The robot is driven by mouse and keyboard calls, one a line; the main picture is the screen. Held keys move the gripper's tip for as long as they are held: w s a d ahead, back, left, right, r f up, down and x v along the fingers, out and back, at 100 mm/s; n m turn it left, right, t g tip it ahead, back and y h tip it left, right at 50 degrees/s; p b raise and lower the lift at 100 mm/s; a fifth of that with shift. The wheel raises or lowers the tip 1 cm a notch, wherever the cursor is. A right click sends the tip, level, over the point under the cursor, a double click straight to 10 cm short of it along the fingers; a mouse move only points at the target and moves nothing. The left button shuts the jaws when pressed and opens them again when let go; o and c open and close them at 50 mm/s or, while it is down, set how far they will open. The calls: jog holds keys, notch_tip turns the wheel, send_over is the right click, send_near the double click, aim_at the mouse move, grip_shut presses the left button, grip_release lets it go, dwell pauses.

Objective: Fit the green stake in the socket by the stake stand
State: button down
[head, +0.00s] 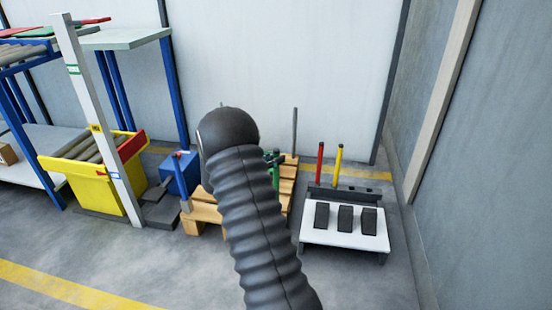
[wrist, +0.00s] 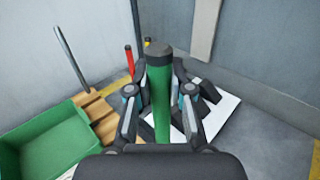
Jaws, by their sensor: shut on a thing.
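My gripper (wrist: 161,97) is shut on the green stake (wrist: 161,110), which has a dark cap and stands roughly upright between the fingers in the wrist view. In the head view my dark arm covers most of the gripper; a bit of green (head: 276,170) shows beside it. The stake stand (head: 325,191) is a dark bar at the right, holding a red stake (head: 320,163) and a yellow stake (head: 338,166) upright. The held stake is left of this stand in the head view. Its lower end and the socket are not clearly visible.
A low white table (head: 313,239) bears three dark blocks (head: 345,217). A wooden pallet (head: 203,216) with a grey post (head: 294,130) stands left of it. A green crate (wrist: 45,146) shows in the wrist view. A yellow bin (head: 90,190) stands farther left. Walls close the right side.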

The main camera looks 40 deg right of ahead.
jog(key=shift+f+b, duration=1.05)
jog(key=shift+f, duration=2.35)
jog(key=c, duration=1)
grip_release()
jog(key=shift+o, duration=0.2)
send_near(276, 175)
jog(key=shift+w+a+f, duration=0.25)
jog(key=shift+w+a, duration=0.25)
jog(key=shift+a, duration=0.2)
